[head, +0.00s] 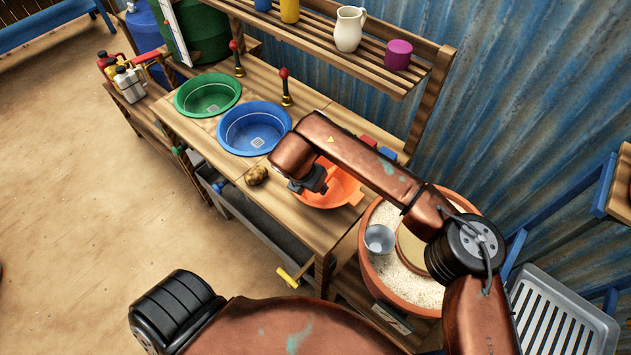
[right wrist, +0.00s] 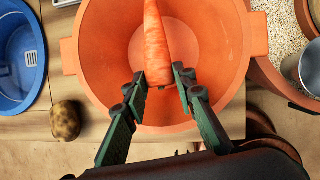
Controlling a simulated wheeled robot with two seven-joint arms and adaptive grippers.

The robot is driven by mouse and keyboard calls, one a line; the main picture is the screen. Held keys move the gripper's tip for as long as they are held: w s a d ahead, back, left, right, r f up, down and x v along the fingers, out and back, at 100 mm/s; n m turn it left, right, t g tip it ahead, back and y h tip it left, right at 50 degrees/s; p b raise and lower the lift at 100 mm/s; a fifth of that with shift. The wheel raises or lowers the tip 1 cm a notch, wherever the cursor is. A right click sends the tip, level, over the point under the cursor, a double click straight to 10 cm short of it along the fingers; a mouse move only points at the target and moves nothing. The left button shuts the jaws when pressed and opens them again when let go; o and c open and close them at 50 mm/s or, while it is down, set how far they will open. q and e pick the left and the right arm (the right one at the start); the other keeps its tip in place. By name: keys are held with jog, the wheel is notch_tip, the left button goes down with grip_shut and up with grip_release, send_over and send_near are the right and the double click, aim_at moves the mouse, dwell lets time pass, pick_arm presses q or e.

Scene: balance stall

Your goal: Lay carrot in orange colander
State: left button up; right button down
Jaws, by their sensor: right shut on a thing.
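The orange colander (head: 347,191) stands at the right end of the wooden bench, partly covered by my right arm in the head view. In the right wrist view the colander (right wrist: 98,48) fills the middle, with handles at both sides. My right gripper (right wrist: 160,78) is shut on the thick end of the carrot (right wrist: 157,42). The carrot points away from the gripper, over the colander's inside. I cannot tell whether it touches the colander. In the head view my right gripper (head: 312,186) is over the colander's near left part. My left gripper is not in view.
A potato (head: 256,175) lies on the bench left of the colander. A blue basin (head: 254,128) and a green basin (head: 208,95) are set farther left. A sand-filled terracotta pot (head: 372,268) with a metal cup (head: 379,239) stands right. A shelf (head: 330,40) rises behind.

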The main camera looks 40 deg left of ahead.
jog(key=shift+f, duration=0.3)
dwell(0.4)
jog(key=c, duration=1.5)
grip_release()
jog(key=v, duration=1.2)
jog(key=shift+r, duration=0.1)
jog(key=shift+w, duration=0.1)
